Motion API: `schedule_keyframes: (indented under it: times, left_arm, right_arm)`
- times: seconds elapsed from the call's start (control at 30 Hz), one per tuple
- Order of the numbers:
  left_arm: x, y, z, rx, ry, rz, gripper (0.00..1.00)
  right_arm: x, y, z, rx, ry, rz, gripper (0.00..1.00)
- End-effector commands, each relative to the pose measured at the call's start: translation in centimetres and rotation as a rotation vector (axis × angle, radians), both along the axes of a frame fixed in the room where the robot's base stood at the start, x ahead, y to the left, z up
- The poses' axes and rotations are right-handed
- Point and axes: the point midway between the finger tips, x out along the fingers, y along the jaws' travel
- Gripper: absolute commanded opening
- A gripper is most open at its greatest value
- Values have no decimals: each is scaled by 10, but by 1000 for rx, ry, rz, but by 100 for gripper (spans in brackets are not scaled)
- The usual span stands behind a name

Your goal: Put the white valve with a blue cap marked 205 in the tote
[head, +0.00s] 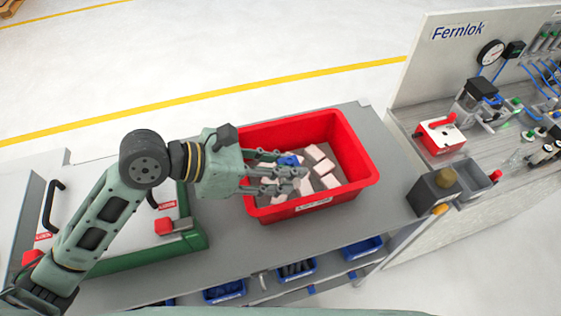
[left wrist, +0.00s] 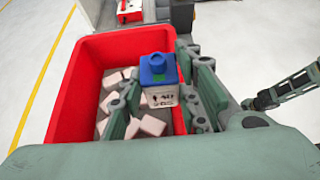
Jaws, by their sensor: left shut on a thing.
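The white valve with a blue cap (left wrist: 158,95) is held between the fingers of my left gripper (head: 283,178). In the left wrist view its white body carries dark print, too small to read surely. In the head view its blue cap (head: 289,160) shows behind the fingers. The red tote (head: 352,146) stands on the grey bench, and the gripper and valve are over its opening. I cannot tell the height above its floor. In the left wrist view, what looks like my right gripper (left wrist: 257,102) is small at the right, its fingers unclear.
Several pale blocks (head: 325,167) lie in the tote. A green-edged case (head: 195,240) with red latches is left of it. Blue bins (head: 224,291) sit below the bench.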

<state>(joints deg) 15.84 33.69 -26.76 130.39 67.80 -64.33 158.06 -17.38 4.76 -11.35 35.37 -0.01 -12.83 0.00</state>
Motion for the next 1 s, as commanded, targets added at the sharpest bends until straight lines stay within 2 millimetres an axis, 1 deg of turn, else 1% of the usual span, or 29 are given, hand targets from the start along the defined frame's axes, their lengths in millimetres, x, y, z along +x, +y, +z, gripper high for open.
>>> schedule_keyframes:
  times: [0.03,0.1,0.2,0.3,0.43,0.5,0.57,0.63,0.73,0.9,1.0]
  left_arm:
    - [13,2,-6,-1,2,4,3]
    - [28,5,-14,-2,2,4,3]
    - [45,9,-25,-2,0,3,3]
    - [57,10,-32,-3,0,1,3]
    - [61,11,-39,-2,0,-1,3]
    - [62,12,-48,-2,3,1,3]
    - [61,12,-58,-1,4,0,3]
    - [61,12,-68,-2,2,1,3]
    - [62,12,-76,-2,0,1,3]
    - [62,12,-77,-2,-2,0,3]
    - [62,12,-77,-2,-2,0,3]
  right_arm:
    - [-6,0,2,0,8,1,40]
    - [-11,1,3,1,16,2,40]
    - [-13,3,4,2,17,2,40]
    - [-8,5,5,5,9,1,40]
    - [8,7,7,8,-15,2,40]
    - [16,7,10,10,-26,2,40]
    - [18,7,12,10,-29,2,40]
    - [18,7,14,10,-28,2,40]
    - [14,7,14,9,-23,2,40]
    - [3,6,13,8,-8,1,40]
    - [1,6,13,7,-3,1,40]
